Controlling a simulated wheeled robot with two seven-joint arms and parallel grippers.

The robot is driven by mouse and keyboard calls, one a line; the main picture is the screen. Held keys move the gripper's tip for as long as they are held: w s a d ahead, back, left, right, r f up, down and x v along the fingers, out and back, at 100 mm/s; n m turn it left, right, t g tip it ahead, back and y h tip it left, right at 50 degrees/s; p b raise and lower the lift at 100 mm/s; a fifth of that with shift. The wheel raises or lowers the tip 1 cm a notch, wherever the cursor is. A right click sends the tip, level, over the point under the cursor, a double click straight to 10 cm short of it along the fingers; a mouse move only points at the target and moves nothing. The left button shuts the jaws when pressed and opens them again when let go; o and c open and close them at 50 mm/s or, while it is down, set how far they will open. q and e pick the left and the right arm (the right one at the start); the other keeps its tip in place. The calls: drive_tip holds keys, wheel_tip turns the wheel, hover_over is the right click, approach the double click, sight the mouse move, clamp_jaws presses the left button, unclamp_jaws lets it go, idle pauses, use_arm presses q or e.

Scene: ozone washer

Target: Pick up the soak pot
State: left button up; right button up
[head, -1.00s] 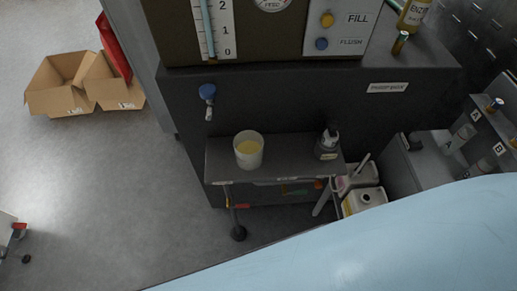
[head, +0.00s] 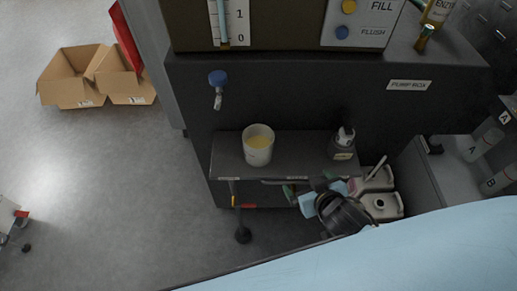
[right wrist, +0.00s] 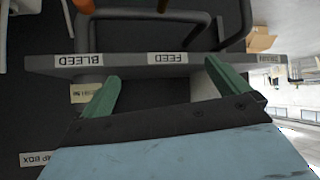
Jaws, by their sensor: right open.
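The soak pot, seen as a white cup (head: 258,152) with yellowish contents, stands upright on the dark shelf (head: 290,163) in front of the pump box. My right gripper (head: 306,188) is low at the shelf's front edge, to the right of and nearer than the pot, apart from it. My left gripper is not in view.
A dark bottle (head: 343,145) stands at the shelf's right end. A tap with a blue knob (head: 217,78) juts out above and left of the pot. Canisters (head: 380,203) stand below right.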

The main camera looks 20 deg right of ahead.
sight(269, 155)
drive_tip(key=w+a+t+y, duration=0.1)
drive_tip(key=w+a, duration=0.1)
drive_tip(key=w, duration=0.1)
drive_tip(key=w+a+r+n+t+y+b, duration=0.1)
drive_tip(key=w+a+y, duration=0.1)
drive_tip(key=w, duration=0.1)
drive_tip(key=w+a+r+n+t+y, duration=0.1)
drive_tip(key=w+a+y, duration=0.1)
drive_tip(key=a, duration=0.1)
drive_tip(key=shift+w+t, duration=0.3)
drive_tip(key=shift+w, duration=0.1)
drive_tip(key=shift+x, duration=0.75)
drive_tip(key=x, duration=0.3)
drive_tip(key=b+x, duration=0.1)
drive_tip(key=x, duration=0.1)
drive_tip(key=shift+a+r, duration=0.25)
drive_tip(key=shift+a, duration=0.05)
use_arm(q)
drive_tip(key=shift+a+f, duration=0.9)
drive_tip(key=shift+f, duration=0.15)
use_arm(e)
drive_tip(key=c, duration=1.1)
